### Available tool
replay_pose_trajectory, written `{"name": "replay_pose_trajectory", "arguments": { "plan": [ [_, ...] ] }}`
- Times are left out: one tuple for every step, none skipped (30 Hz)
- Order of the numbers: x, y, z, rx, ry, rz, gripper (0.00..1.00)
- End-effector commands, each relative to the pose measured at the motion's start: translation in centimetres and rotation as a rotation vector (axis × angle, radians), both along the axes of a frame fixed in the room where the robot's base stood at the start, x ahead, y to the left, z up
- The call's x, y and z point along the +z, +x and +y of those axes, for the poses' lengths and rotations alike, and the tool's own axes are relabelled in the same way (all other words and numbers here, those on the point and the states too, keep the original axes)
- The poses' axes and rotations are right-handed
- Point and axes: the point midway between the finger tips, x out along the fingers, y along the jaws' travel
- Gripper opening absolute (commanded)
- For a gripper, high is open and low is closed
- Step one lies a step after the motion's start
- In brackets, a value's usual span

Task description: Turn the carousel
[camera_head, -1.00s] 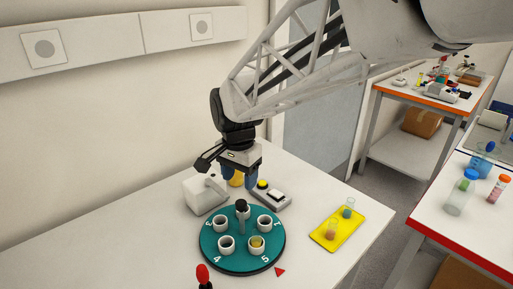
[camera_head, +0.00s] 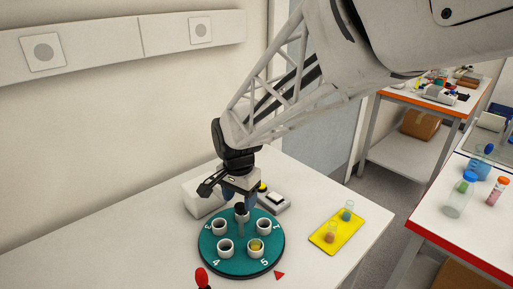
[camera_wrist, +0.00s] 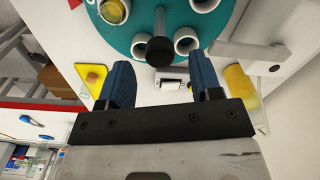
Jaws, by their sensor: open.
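The carousel (camera_head: 240,268) is a round teal disc with numbered white cups around a centre post with a black knob (camera_head: 240,208). The label 5 and a cup with yellow contents (camera_head: 257,246) are on the side near a red triangle (camera_head: 280,275) on the table. My gripper (camera_head: 238,202) is open and points down at the carousel's far side, close to the knob. In the wrist view its two blue fingers (camera_wrist: 162,85) are apart with nothing held. There the black knob (camera_wrist: 160,51) appears between and beyond them; I cannot tell whether anything touches.
A white device (camera_head: 203,197) and a grey box with a button (camera_head: 272,201) stand behind the carousel. A red-topped object (camera_head: 202,277) stands at the front. A yellow cylinder (camera_wrist: 241,85) shows in the wrist view.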

Motion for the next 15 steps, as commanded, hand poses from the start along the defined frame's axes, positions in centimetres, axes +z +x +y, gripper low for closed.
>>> {"name": "replay_pose_trajectory", "arguments": {
  "plan": [
    [-0.5, 0.0, 0.0, 0.000, -0.001, 0.002, 0.59],
    [-0.8, 0.0, 0.0, 0.000, 0.000, 0.001, 0.59],
    [-1.1, 0.0, 0.0, 0.000, -0.001, 0.000, 0.59],
    [-1.3, 0.0, 0.0, 0.000, 0.000, 0.000, 0.59],
    [-1.5, 0.0, 0.0, 0.000, 0.000, 0.000, 0.59],
    [-1.7, 0.0, 0.0, 0.000, 0.000, 0.000, 0.59],
    [-1.8, 0.0, 0.0, 0.000, 0.000, 0.000, 0.59],
    [-1.9, 0.0, 0.0, 0.000, 0.000, 0.000, 0.59],
    [-2.0, 0.0, 0.0, 0.000, 0.000, 0.000, 0.59],
    [-2.0, 0.0, 0.0, 0.000, 0.000, 0.000, 0.59],
    [-2.0, 0.0, 0.0, 0.000, 0.000, 0.000, 0.59],
    [-2.1, 0.0, 0.0, 0.000, 0.000, 0.000, 0.59],
    [-2.1, 0.0, 0.0, 0.000, 0.000, 0.000, 0.59],
    [-2.0, 0.0, 0.0, 0.000, 0.000, 0.000, 0.59],
    [-2.1, 0.0, 0.0, 0.000, 0.000, 0.000, 0.59]
  ]
}}
